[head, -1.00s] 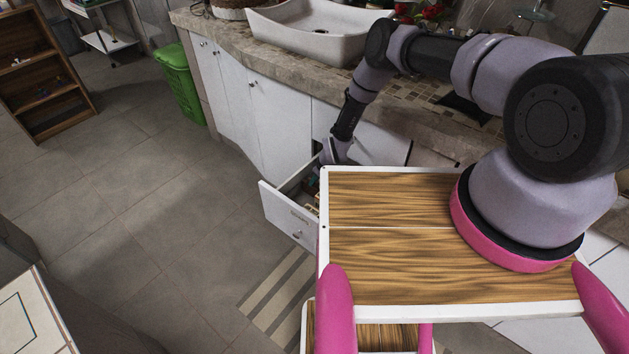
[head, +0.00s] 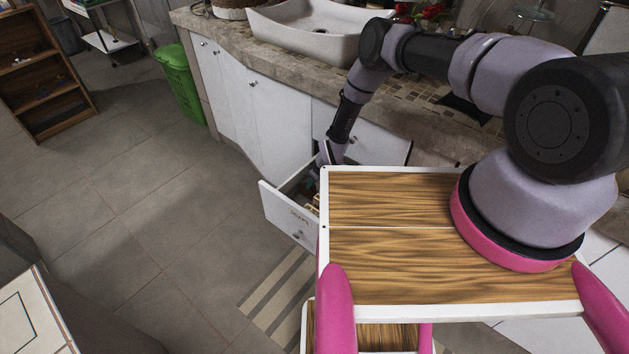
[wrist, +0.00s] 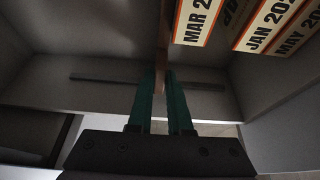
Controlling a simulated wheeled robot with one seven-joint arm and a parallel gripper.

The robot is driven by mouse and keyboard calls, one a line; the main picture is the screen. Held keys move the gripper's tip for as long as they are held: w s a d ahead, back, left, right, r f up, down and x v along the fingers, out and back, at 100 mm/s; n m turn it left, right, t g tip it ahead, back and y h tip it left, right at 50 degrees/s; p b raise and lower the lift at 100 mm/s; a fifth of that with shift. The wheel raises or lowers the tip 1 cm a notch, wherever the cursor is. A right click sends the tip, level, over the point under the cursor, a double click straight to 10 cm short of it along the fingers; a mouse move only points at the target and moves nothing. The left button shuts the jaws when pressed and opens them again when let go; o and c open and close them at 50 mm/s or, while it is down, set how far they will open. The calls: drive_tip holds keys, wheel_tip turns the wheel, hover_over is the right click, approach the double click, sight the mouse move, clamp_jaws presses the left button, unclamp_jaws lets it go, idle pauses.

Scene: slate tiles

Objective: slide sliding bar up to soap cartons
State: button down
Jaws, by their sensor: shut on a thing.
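The sliding bar (wrist: 165,35) is a thin brown strip running up the wrist view across the drawer. My gripper (wrist: 163,92) has dark green fingers and is shut on the near end of the bar. The soap cartons, with orange-edged date labels, stand right of the bar in the wrist view; the nearest carton (wrist: 197,20) reads MAR. A narrow gap seems to lie between bar and nearest carton, but I cannot tell if they touch farther up. In the head view the gripper is hidden down in the open drawer (head: 286,214).
A dark slot or rail (wrist: 105,78) runs along the drawer's inner wall. Left of the bar the drawer floor looks bare. My wooden-topped base stands close beside the drawer. A sink (head: 312,35) sits on the counter, and a green bin (head: 180,85) stands farther left.

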drive_tip(key=shift+s+a, duration=0.8)
drive_tip(key=shift+s, duration=0.2)
drive_tip(key=c, duration=0.8)
unclamp_jaws()
drive_tip(key=shift+c, duration=0.2)
drive_tip(key=shift+r, duration=0.1)
drive_tip(key=v, duration=1)
drive_tip(key=shift+d+r, duration=0.2)
drive_tip(key=shift+r, duration=0.05)
